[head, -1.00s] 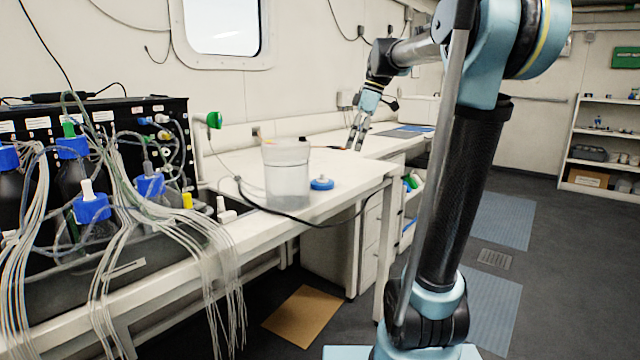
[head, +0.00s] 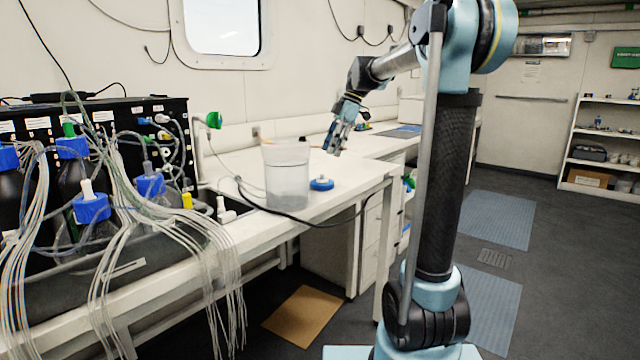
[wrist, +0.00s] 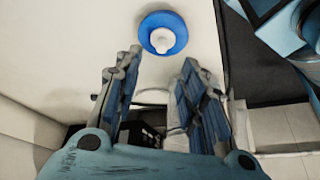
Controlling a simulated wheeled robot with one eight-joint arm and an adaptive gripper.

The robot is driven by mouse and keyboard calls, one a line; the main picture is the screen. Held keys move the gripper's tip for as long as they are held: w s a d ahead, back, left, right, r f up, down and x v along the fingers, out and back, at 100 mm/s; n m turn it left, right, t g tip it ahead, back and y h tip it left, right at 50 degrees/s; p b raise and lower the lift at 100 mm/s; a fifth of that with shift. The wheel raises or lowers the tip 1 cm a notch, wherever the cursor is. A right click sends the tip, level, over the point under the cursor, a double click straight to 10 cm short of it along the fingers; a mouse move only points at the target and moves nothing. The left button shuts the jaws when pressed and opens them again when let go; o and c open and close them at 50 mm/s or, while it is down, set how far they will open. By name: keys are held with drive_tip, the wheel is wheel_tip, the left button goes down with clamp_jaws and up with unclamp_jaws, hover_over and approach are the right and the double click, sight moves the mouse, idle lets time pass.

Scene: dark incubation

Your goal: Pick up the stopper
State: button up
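The stopper (head: 321,184) is a blue disc with a pale knob, lying on the white bench just right of the clear container. In the wrist view the stopper (wrist: 163,33) shows its blue rim and white knob, beyond the fingertips and near the top of the picture. My gripper (head: 335,150) is above the bench, slightly right of the stopper and higher. In the wrist view my gripper (wrist: 160,62) has its two fingers spread apart with nothing between them. The stopper is clear of the fingers.
A clear container (head: 287,175) stands close left of the stopper. A black cable (head: 290,217) runs over the bench edge. Bottles with blue caps (head: 92,208) and many tubes fill the left side. The bench top (head: 352,178) right of the stopper is free.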

sight(322, 179)
drive_tip(key=x, duration=0.8)
drive_tip(key=shift+f, duration=0.45)
drive_tip(key=c, duration=0.8)
